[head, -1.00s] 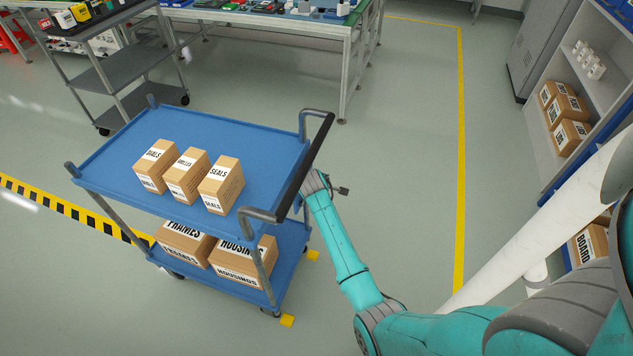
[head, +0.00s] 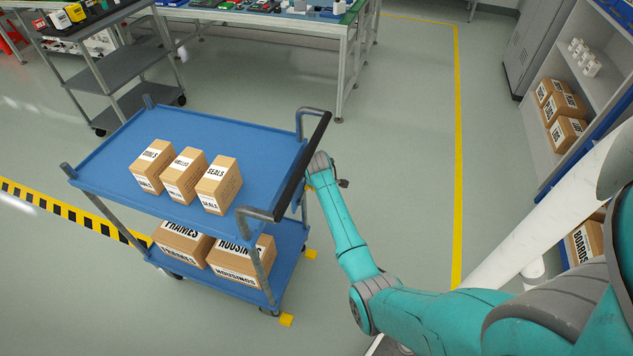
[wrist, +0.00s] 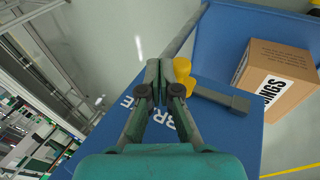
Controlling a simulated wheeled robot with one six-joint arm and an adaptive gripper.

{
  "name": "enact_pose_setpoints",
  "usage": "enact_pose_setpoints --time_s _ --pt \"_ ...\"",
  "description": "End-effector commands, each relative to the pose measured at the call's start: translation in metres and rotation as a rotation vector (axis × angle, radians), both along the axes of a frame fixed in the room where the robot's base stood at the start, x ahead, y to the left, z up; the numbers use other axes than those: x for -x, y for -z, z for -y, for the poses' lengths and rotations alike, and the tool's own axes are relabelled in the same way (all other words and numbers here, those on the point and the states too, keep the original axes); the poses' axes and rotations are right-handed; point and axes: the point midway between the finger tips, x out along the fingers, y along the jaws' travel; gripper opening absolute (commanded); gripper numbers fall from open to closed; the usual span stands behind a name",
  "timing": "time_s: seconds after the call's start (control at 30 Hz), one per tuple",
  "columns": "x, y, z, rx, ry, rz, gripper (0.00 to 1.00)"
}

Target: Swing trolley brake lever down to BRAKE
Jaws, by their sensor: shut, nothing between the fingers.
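The blue trolley (head: 110,160) stands left of my arm in the head view, with a black push handle (head: 303,168) at its right end. In the wrist view, the brake lever shows as a grey bar (wrist: 222,98) with yellow parts (wrist: 182,70) at its left end. It lies over a blue panel (wrist: 130,128) with white lettering, partly hidden, that seems to read BRAKE. My gripper (wrist: 154,66) is shut and empty, its fingertips just left of the yellow parts. I cannot tell whether they touch.
Several cartons (head: 183,178) stand on the trolley's top and lower shelves. A grey cart (head: 115,68) and a workbench (head: 260,18) stand behind. A shelf unit (head: 535,125) is at the right. The floor between trolley and shelf is clear apart from my arm.

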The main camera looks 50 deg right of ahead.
Motion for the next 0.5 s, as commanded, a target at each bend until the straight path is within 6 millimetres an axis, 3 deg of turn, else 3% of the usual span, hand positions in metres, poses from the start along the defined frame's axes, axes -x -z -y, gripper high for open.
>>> enact_pose_setpoints --time_s 0.5 --pt "0.004 0.007 -0.012 -0.003 0.0 -0.001 0.0"
